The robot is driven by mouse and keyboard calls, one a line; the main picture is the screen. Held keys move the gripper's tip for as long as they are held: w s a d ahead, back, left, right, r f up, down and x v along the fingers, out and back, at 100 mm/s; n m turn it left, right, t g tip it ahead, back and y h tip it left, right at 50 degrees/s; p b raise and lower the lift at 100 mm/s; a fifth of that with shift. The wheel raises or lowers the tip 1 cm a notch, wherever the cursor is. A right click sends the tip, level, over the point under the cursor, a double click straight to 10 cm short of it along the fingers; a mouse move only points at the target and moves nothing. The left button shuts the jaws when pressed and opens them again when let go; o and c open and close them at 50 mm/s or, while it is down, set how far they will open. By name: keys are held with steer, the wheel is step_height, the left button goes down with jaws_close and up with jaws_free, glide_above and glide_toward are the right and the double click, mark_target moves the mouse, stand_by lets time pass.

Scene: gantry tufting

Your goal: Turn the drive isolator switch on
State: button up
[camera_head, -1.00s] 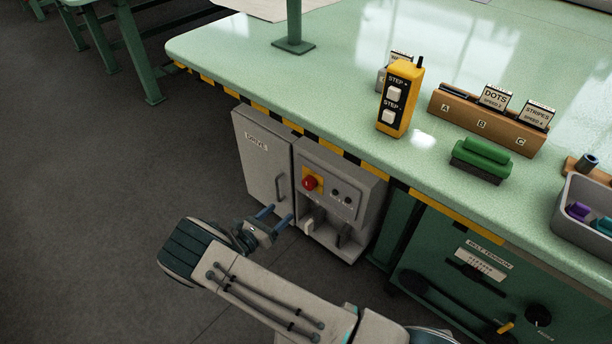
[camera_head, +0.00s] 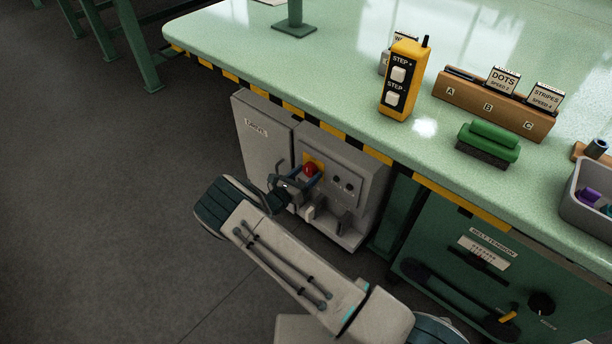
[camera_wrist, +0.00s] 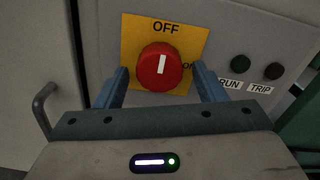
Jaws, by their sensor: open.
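The drive isolator switch (camera_wrist: 157,68) is a red round knob on a yellow plate (camera_wrist: 190,37). Its white mark points up at OFF; ON is printed at the plate's right, partly hidden by my finger. In the head view the red knob (camera_head: 310,169) shows on the grey panel under the table edge. My gripper (camera_wrist: 162,88) is open, with one blue finger on each side of the knob in the wrist view. I cannot tell whether the fingers touch it. In the head view my gripper (camera_head: 298,182) is right at the knob.
RUN (camera_wrist: 240,62) and TRIP (camera_wrist: 272,71) lamps, both dark, sit right of the switch. The grey DRIVE cabinet door (camera_wrist: 30,60) with its handle (camera_wrist: 46,104) is to the left. The table's striped edge (camera_head: 330,130) overhangs above. Floor to the left is clear.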

steer(key=shift+w, duration=0.1)
steer(key=c, duration=1)
steer(key=shift+m, duration=0.3)
steer(key=m+b, duration=0.1)
steer(key=m, duration=0.2)
steer(key=shift+m, duration=0.3)
steer(key=m, duration=0.4)
steer(key=shift+w+a+m, duration=0.1)
steer(key=shift+a+m, duration=0.05)
steer(key=shift+m, duration=0.15)
steer(key=m+b, duration=0.1)
steer(key=m, duration=0.3)
steer(key=shift+a+r+m, duration=0.1)
steer(key=shift+r+m, duration=0.1)
steer(key=shift+m, duration=2.3)
steer(key=shift+w, duration=0.1)
